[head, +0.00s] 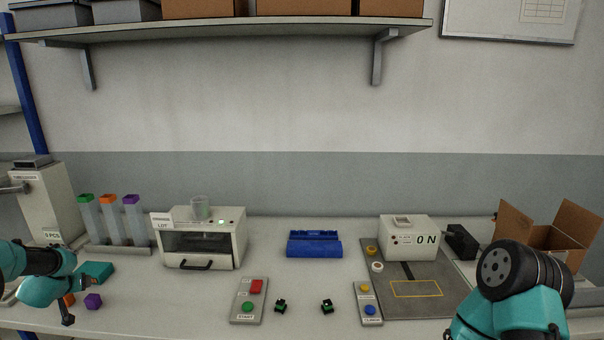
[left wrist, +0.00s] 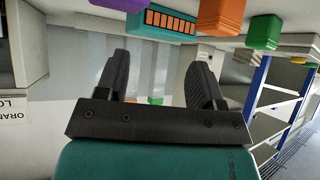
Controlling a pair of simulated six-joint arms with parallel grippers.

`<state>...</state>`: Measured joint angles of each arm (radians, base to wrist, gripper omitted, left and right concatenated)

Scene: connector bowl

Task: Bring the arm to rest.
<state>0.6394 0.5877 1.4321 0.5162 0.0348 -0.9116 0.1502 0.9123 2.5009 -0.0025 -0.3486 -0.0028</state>
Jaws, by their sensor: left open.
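My left arm comes in at the lower left of the head view. Its gripper (head: 67,316) is small there, by the table's front left, beside a purple cube (head: 93,301) and a partly hidden orange cube (head: 69,299). In the left wrist view the two black fingers (left wrist: 160,72) stand apart with nothing between them. That view looks upside down; a teal block with orange slots (left wrist: 158,20), an orange cube (left wrist: 220,14) and a green cube (left wrist: 264,30) show beyond the fingers. My right arm shows at the lower right of the head view; its gripper is out of frame.
Several colour-topped tubes (head: 110,222) and a white oven-like box (head: 199,240) stand behind my left arm. A blue holder (head: 314,244), two small green-black connectors (head: 280,306), button panels (head: 248,300) and a grey mat (head: 440,303) lie rightward. An open carton (head: 545,235) stands far right.

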